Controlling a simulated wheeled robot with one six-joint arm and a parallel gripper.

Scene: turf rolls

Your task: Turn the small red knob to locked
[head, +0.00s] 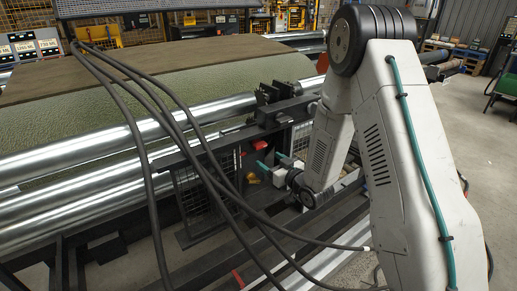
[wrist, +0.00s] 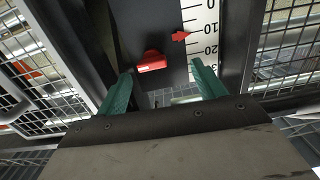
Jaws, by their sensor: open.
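The small red knob (wrist: 151,62) shows in the wrist view on a dark panel, its bar lying nearly level and tilted slightly. It is between and just beyond the tips of my two green fingers, nearer the left one. My gripper (wrist: 162,69) is open and empty, and I see no contact with the knob. In the head view my gripper (head: 268,159) is low beside the machine frame. Red parts show near it there, but I cannot tell which is the knob. No locked mark is readable.
A white scale (wrist: 202,30) with numbers and a red pointer (wrist: 181,36) is right of the knob. Wire mesh guards (wrist: 40,80) flank the panel. Black hoses (head: 150,100) cross in front of steel rollers (head: 90,205) and the green turf (head: 210,85). Open floor (head: 470,140) is at the right.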

